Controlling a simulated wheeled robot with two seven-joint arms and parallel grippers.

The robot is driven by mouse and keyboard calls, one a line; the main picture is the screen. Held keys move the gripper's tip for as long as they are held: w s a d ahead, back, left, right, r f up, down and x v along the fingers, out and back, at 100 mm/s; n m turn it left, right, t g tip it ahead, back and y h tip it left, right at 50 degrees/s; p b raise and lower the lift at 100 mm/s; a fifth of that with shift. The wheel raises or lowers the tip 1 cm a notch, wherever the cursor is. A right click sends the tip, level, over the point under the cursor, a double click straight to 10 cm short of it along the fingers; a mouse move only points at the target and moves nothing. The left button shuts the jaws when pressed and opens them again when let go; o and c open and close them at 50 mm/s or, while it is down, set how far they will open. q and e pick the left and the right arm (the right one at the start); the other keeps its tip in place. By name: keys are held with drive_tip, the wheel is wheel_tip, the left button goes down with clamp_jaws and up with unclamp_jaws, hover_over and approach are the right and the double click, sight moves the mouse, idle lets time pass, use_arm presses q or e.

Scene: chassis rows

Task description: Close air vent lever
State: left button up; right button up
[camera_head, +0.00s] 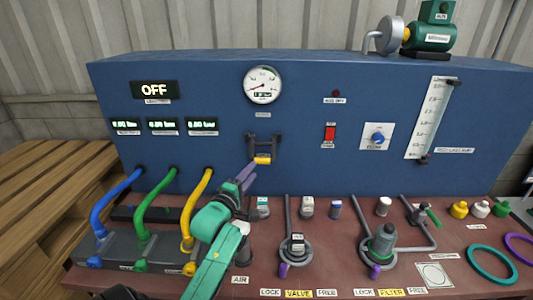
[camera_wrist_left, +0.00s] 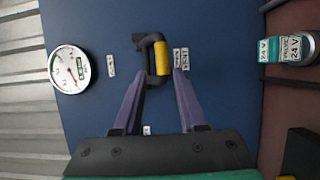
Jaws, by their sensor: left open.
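A dark bracket-like lever with a yellow grip (camera_head: 262,160) is mounted on the blue panel below the round gauge. In the left wrist view its yellow grip (camera_wrist_left: 162,58) lies just beyond my fingertips, roughly in line with the gap between them. My left gripper (camera_head: 250,176) has purple fingers and is just below and left of the grip in the head view. In the wrist view the gripper (camera_wrist_left: 158,75) is open, with nothing clamped between its fingers. I cannot tell whether a fingertip touches the lever. The labels beside it are too small to read.
The blue panel (camera_head: 215,75) carries a gauge (camera_head: 262,85), an OFF display (camera_head: 154,90) and a red switch (camera_head: 330,133). Coloured hoses (camera_head: 155,206) stand left of my arm. Valve fittings (camera_head: 382,243) crowd the reddish bench to the right. The panel around the lever is clear.

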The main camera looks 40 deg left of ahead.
sight(260, 161)
use_arm(q)
drive_tip(key=x, duration=0.5)
drive_tip(key=shift+w+r+p, duration=0.1)
drive_tip(key=shift+w+p, duration=0.05)
drive_tip(key=shift+p, duration=0.2)
drive_tip(key=x, duration=0.5)
drive_tip(key=shift+w+a+f, duration=0.1)
drive_tip(key=shift+w+f, duration=0.2)
drive_tip(key=shift+w, duration=0.1)
use_arm(e)
drive_tip(key=shift+w+r, duration=0.25)
drive_tip(key=shift+r, duration=0.5)
use_arm(q)
drive_tip(key=shift+c, duration=0.3)
use_arm(e)
drive_tip(key=shift+s, duration=0.1)
use_arm(q)
drive_tip(key=shift+f, duration=0.1)
clamp_jaws()
use_arm(e)
drive_tip(key=shift+s, duration=0.1)
use_arm(q)
drive_tip(key=shift+f, duration=0.1)
